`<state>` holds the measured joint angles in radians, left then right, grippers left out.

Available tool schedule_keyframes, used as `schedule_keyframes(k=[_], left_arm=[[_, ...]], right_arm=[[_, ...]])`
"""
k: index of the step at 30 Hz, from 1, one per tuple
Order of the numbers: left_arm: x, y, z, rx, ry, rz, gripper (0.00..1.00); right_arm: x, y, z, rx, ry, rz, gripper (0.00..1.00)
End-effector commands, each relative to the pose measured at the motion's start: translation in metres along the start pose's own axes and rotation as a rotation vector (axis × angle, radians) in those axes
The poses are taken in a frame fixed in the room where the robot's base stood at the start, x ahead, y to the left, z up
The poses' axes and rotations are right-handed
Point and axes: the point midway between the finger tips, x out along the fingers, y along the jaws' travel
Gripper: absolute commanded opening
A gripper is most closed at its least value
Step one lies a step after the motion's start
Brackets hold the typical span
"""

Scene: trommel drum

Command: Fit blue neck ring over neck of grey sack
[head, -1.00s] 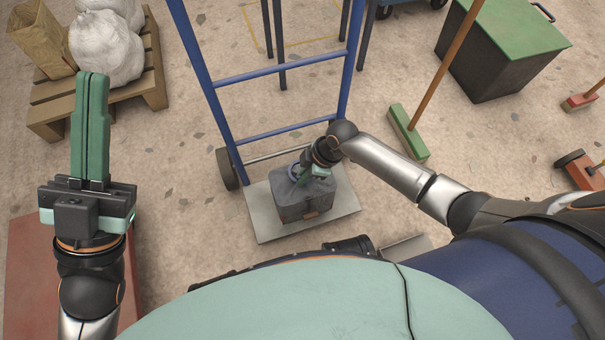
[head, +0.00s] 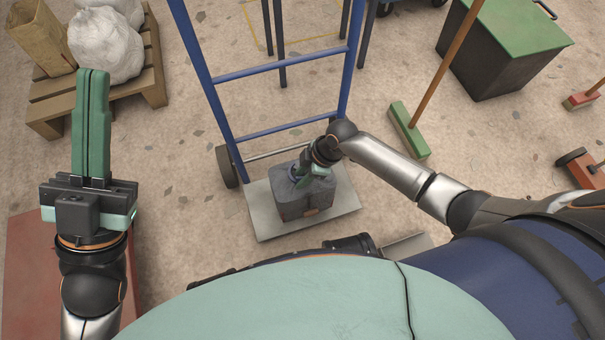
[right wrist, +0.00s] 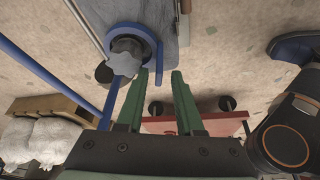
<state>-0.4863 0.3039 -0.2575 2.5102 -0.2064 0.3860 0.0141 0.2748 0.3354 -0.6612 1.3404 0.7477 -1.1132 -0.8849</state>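The grey sack (head: 306,203) stands on the toe plate of the blue hand truck. Its bunched neck (right wrist: 127,56) shows in the right wrist view. The blue neck ring (right wrist: 113,36) appears around that neck, with a blue tab or handle on its right side. In the head view the ring (head: 292,177) is small and partly hidden by my right gripper. My right gripper (right wrist: 161,73) is at the top of the sack, its fingers apart beside the ring, the tab near the gap. My left gripper (head: 93,74) is shut and empty, away at the left.
The blue hand truck frame (head: 281,69) rises behind the sack, and its toe plate (head: 262,221) lies underneath. A pallet (head: 152,84) with white sacks is at the left. A broom (head: 410,131) and a green-lidded bin (head: 506,65) are at the right.

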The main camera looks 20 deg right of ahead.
Motion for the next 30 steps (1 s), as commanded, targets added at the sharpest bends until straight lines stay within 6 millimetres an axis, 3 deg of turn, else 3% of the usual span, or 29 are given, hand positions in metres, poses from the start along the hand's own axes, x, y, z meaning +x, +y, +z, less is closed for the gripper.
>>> schedule_keyframes(k=[11,24,30], left_arm=[[0.003,-0.001,-0.004,0.0,0.0,0.008,0.0],[0.036,-0.022,-0.042,0.009,0.026,-0.001,0.0],[0.043,-0.028,-0.05,0.032,0.034,-0.014,0.0]], right_arm=[[-0.009,0.002,0.003,0.002,-0.008,0.004,0.44],[-0.098,0.001,0.0,0.0,-0.003,0.003,0.44],[-0.121,0.0,0.0,-0.001,-0.001,0.001,0.44]])
